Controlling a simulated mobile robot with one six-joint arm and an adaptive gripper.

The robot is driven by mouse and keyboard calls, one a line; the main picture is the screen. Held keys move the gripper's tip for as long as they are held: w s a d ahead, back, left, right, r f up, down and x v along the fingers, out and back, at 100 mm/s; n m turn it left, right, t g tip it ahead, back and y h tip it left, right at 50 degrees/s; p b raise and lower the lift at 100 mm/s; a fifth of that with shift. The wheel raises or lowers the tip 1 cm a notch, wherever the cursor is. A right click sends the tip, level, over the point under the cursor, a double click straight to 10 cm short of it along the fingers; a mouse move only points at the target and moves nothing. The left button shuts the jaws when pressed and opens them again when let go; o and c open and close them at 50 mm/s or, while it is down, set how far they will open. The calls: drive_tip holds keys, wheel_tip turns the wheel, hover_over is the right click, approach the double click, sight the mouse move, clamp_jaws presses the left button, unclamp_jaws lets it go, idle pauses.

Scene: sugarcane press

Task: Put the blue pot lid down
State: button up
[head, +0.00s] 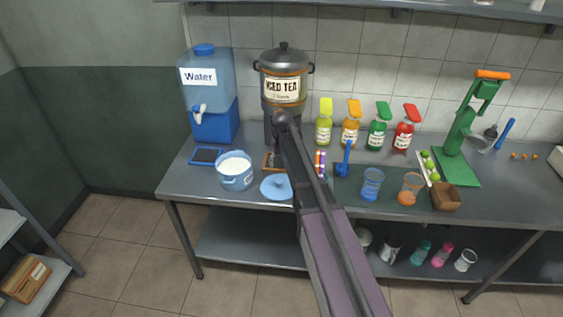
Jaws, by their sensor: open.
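The blue pot lid (277,188) lies on the metal counter near its front edge, with its knob upward. It is beside the blue pot (234,180), to the right, and appears apart from it. The pot is uncovered and shows white contents. My arm reaches up from the bottom of the picture and passes just right of the lid, close to its right edge. My gripper's fingers cannot be made out; the arm seems to hide them. I see nothing holding the lid.
Behind stand a water dispenser (209,98) and an iced tea urn (284,85). Several bottles with coloured caps, two cups and a green press (462,130) stand to the right. A blue-framed tablet-like item (206,156) lies at left. The counter's front edge (240,203) is close to the lid.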

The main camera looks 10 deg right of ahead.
drive_tip(key=s+m+g, duration=0.1)
drive_tip(key=s, duration=2.6)
drive_tip(key=shift+d, duration=0.2)
